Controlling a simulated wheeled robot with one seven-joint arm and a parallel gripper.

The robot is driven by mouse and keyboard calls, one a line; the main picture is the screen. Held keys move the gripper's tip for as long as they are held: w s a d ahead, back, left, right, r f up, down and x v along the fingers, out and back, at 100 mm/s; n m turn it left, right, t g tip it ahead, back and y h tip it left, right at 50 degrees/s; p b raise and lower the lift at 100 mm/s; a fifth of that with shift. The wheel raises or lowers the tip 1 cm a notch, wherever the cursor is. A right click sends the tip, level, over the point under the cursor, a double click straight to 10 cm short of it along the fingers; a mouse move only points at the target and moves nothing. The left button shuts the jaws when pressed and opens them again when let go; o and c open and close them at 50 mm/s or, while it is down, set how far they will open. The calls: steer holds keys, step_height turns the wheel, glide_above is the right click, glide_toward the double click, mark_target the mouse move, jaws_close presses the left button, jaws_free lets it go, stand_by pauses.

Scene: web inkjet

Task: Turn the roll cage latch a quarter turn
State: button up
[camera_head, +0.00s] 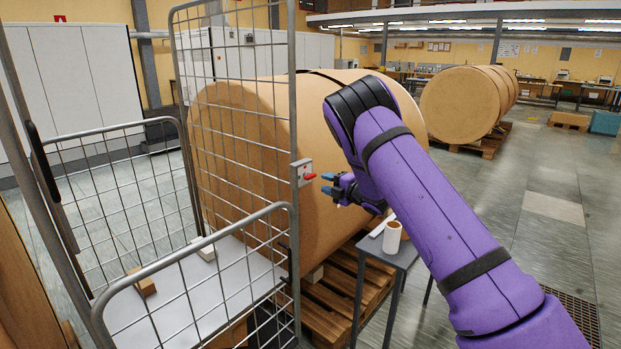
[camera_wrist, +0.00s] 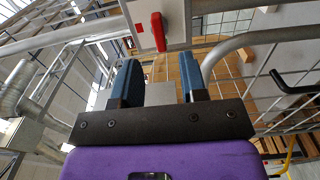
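The roll cage latch is a small red handle (camera_head: 309,176) on a light grey plate (camera_head: 302,165), fixed to the cage's upright post. In the wrist view the red handle (camera_wrist: 158,32) points up and down in the picture, in front of its plate (camera_wrist: 180,22). The wire roll cage (camera_head: 292,110) stands on the left. My gripper (camera_head: 328,183) is just right of the latch, apart from it. In the wrist view its two blue fingers (camera_wrist: 160,68) are spread, with nothing between them, and the red handle lies beyond the tips, roughly centred.
A large brown paper roll (camera_head: 335,215) on a wooden pallet (camera_head: 330,310) stands behind the latch. A small grey table (camera_head: 400,257) with a white roll (camera_head: 392,238) is below my arm. The cage holds a small brown box (camera_head: 146,286). Open floor lies to the right.

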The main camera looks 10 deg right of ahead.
mark_target(312, 178)
steer(key=x, duration=0.7)
steer(key=shift+w+a, duration=0.15)
steer(key=shift+w, duration=0.05)
steer(key=c, duration=0.7)
